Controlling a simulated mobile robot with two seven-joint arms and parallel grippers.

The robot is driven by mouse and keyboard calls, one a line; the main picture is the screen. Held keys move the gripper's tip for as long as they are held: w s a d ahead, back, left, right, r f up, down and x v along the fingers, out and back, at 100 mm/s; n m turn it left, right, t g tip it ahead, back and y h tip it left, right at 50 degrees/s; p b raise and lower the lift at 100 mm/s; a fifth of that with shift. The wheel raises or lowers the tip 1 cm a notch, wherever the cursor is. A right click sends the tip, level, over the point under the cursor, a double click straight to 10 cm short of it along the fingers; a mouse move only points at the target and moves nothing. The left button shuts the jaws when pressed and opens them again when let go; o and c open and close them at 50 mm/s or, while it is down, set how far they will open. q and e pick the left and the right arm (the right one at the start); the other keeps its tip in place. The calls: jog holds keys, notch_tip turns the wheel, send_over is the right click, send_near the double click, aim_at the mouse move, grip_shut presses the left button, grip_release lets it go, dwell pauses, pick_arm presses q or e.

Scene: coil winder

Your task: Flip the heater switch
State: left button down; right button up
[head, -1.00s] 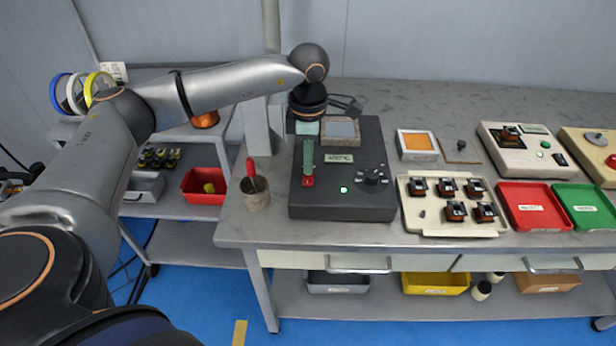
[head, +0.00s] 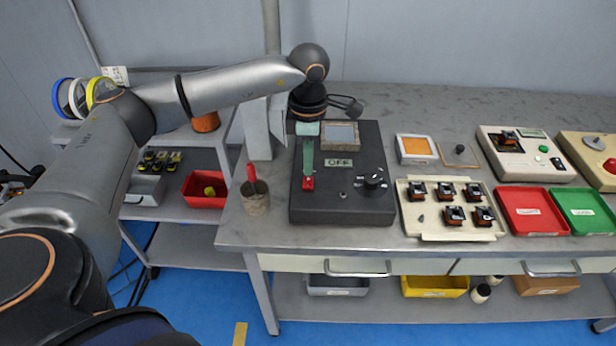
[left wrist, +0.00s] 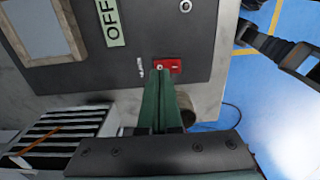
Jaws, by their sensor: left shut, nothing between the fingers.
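The dark heater box (head: 350,208) stands on the bench and fills much of the left wrist view (left wrist: 205,45). Its label (head: 338,162) reads OFF, also in the left wrist view (left wrist: 111,22). Its small lamp (head: 343,195) is dark. The red switch plate (head: 308,184) is near the box's left front; in the left wrist view (left wrist: 174,66) it lies at the fingertips. My left gripper (head: 308,172) is shut and empty, its green fingers (left wrist: 160,74) at the plate. They partly cover the switch, so contact is unclear. My right gripper is out of view.
A dial (head: 373,179) sits right of the switch. A cup with a red-handled tool (head: 256,200) stands close left of the box. A cream tray of parts (head: 440,228) is to the right, then red (head: 533,212) and green (head: 583,212) trays.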

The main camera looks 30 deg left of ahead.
aim_at(308, 179)
pick_arm(q)
notch_tip(308, 179, up, 5)
jog(key=p, duration=0.3)
dwell(0.6)
